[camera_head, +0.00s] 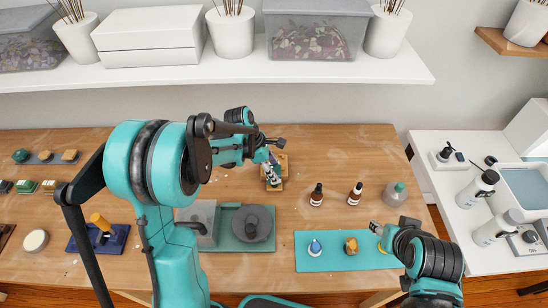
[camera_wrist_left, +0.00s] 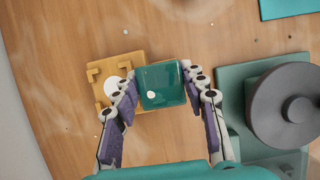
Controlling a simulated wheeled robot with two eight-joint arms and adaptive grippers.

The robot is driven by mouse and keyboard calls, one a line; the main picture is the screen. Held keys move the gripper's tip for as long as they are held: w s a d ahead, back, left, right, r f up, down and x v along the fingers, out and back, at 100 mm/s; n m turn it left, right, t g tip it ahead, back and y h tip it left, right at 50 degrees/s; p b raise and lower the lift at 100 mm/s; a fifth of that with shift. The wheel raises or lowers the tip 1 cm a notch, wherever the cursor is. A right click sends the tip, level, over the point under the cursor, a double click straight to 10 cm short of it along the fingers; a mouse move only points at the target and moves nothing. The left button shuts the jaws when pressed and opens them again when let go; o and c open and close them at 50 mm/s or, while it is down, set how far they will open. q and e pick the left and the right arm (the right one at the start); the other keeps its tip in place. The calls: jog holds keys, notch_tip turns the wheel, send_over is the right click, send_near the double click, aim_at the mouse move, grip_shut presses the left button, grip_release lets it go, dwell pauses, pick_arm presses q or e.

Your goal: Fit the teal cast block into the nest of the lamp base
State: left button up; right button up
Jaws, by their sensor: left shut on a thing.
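The glossy teal cast block (camera_wrist_left: 162,84) is between the two purple-padded fingers of my left gripper (camera_wrist_left: 160,110), which is shut on it. The wooden lamp base (camera_wrist_left: 96,72) has raised corner pieces and a white round spot; it lies beyond the block, up and to the left in the left wrist view. The block covers part of its right side, and I cannot tell the height gap between them. In the head view my left gripper (camera_head: 270,165) is over the lamp base (camera_head: 280,161), and the block is hard to make out. My right gripper (camera_head: 378,228) is at the teal mat's right end; its jaws are unclear.
A grey-green plate with a dark round turntable (camera_wrist_left: 297,108) stands right of the base in the left wrist view. The teal mat (camera_head: 318,262) holds small items. Two dropper bottles (camera_head: 316,195) and a grey-green bottle (camera_head: 395,194) stand behind it. The table behind the lamp base is clear.

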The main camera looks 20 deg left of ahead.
pick_arm(q)
jog(key=w, duration=0.2)
jog(key=w+a, duration=0.1)
jog(key=w, duration=0.1)
jog(key=shift+w+a+r+b, duration=0.15)
jog(key=shift+w+a+b, duration=0.05)
jog(key=shift+w+b, duration=0.2)
jog(key=w, duration=0.1)
jog(key=w+a, duration=0.1)
jog(key=w, duration=0.1)
jog(key=shift+b, duration=0.35)
jog(key=shift+f+b, duration=0.45)
jog(key=shift+f, duration=0.25)
jog(key=shift+c, duration=0.4)
jog(key=shift+s+d+r, duration=0.1)
jog(key=shift+s+r, duration=0.05)
jog(key=shift+s, duration=0.05)
grip_shut()
jog(key=shift+w+f, duration=0.1)
jog(key=shift+f, duration=0.2)
jog(key=o, duration=1.3)
grip_release()
jog(key=shift+o, duration=0.2)
